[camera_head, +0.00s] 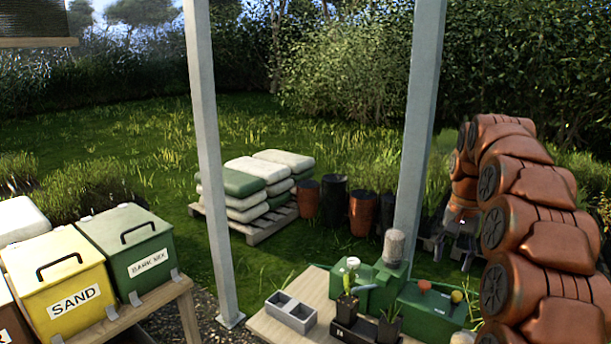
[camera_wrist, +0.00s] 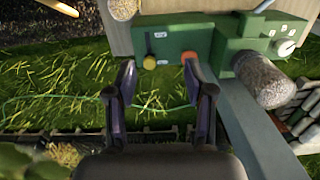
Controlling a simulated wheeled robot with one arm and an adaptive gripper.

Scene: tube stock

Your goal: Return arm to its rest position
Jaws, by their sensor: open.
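My orange arm (camera_head: 530,225) rises along the right side of the head view, bent over at the top. My gripper (camera_head: 455,248) hangs at the arm's far end, beside the right-hand post. In the wrist view my gripper (camera_wrist: 158,76) has its two dark fingers spread apart, with nothing between them. Past the fingertips are grass and the edge of a green machine (camera_wrist: 175,42) with a yellow and an orange knob. The fingers appear apart from the machine.
The green machine (camera_head: 425,305) sits on a wooden bench (camera_head: 262,325) with a grey block (camera_head: 291,312) and potted plants. A grey post (camera_head: 422,130) stands close to my gripper. Labelled bins (camera_head: 62,285) are at left; stacked sacks (camera_head: 246,185) lie behind.

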